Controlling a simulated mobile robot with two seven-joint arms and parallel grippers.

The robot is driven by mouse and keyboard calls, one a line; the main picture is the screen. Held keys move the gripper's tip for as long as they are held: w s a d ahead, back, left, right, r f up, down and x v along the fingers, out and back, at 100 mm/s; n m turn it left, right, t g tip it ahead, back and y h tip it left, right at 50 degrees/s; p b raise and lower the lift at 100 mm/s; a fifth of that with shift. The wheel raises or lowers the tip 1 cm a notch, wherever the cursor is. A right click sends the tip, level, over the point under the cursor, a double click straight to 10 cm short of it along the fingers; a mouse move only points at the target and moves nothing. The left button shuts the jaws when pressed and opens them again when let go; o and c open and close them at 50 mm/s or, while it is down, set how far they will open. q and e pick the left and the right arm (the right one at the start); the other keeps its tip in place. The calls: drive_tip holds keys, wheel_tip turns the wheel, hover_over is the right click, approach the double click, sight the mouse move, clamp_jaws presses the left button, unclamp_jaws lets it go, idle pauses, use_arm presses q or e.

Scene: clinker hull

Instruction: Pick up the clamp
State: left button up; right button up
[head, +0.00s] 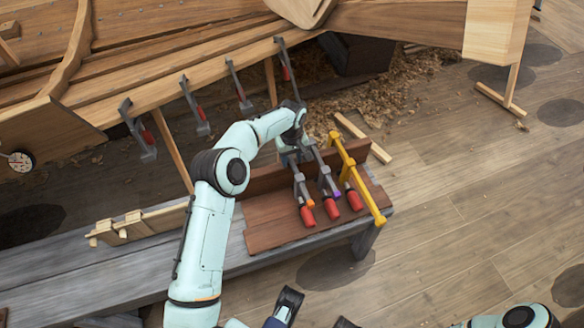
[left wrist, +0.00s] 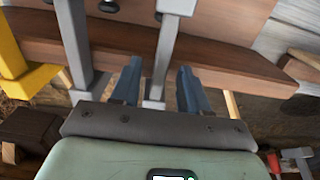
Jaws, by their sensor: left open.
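Three clamps rest side by side on a reddish-brown wooden rack. The left one is a grey clamp with an orange ring and red handle (head: 301,188). The middle one is a grey clamp with a purple ring (head: 325,175). The right one is a yellow clamp (head: 361,183). My left gripper (head: 291,154) is open at the far end of the orange-ringed clamp. In the left wrist view its fingers (left wrist: 157,86) stand either side of a grey clamp bar (left wrist: 167,45), with gaps visible. The task does not say which clamp is meant.
The rack (head: 270,222) sits on a grey bench (head: 40,278). Several grey clamps with red handles, one of them here (head: 194,106), hang along the hull plank (head: 155,92). Wood shavings (head: 395,90) cover the floor behind. Parts of mine show at the bottom edge, where a right gripper is unclear.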

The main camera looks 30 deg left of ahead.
use_arm(q)
clamp_jaws()
drive_tip(key=shift+r, duration=0.15)
idle(1.3)
